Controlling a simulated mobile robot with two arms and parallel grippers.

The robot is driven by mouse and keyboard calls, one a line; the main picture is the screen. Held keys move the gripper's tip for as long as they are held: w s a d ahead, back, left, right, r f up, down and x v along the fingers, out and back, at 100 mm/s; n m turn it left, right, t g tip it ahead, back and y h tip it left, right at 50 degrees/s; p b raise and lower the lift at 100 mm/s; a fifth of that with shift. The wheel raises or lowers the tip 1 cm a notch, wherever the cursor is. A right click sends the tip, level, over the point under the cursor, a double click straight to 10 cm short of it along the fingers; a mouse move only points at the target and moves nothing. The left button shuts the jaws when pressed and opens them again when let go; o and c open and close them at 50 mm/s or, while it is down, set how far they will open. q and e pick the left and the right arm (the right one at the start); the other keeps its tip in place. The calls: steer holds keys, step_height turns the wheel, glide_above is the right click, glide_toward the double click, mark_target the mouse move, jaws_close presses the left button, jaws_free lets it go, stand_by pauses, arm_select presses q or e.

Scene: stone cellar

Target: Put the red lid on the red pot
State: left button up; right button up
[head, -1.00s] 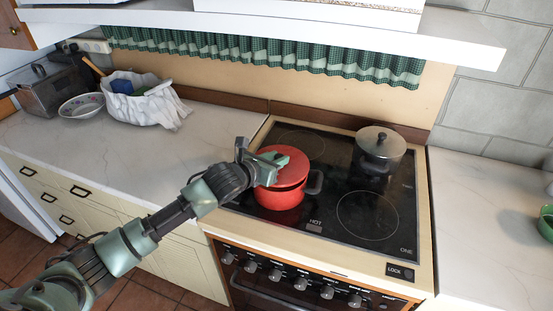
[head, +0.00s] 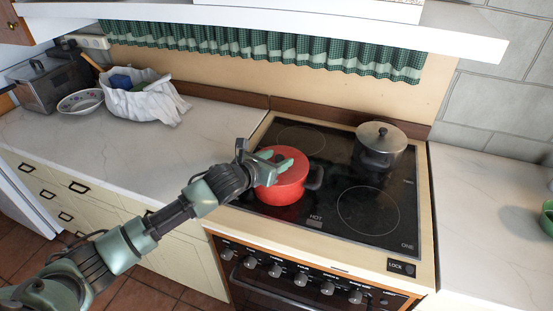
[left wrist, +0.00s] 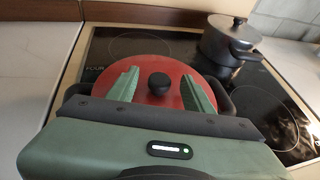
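The red pot (head: 281,193) stands on the front left part of the black cooktop. The red lid (head: 294,170) lies on top of the pot and looks level. It also shows in the left wrist view (left wrist: 178,73), with its black knob (left wrist: 159,84) in the middle. My left gripper (head: 275,160) is over the lid, and its green fingers are apart. In the left wrist view my left gripper (left wrist: 160,90) has one finger on each side of the knob, with a gap on both sides. My right gripper is not in view.
A dark grey pot with a lid (head: 379,148) stands at the back right of the cooktop (head: 330,235). A white cloth-lined basket (head: 145,104) and a bowl (head: 80,102) stand on the left counter (head: 90,150). The right counter is mostly clear; a green item sits at its edge.

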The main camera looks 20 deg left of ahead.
arm_select(q)
steer(key=b+v, duration=0.1)
steer(key=v, duration=0.6)
steer(key=shift+s+a+r+b, duration=0.1)
steer(key=shift+s+r+b, duration=0.1)
steer(key=shift+s+b, duration=0.15)
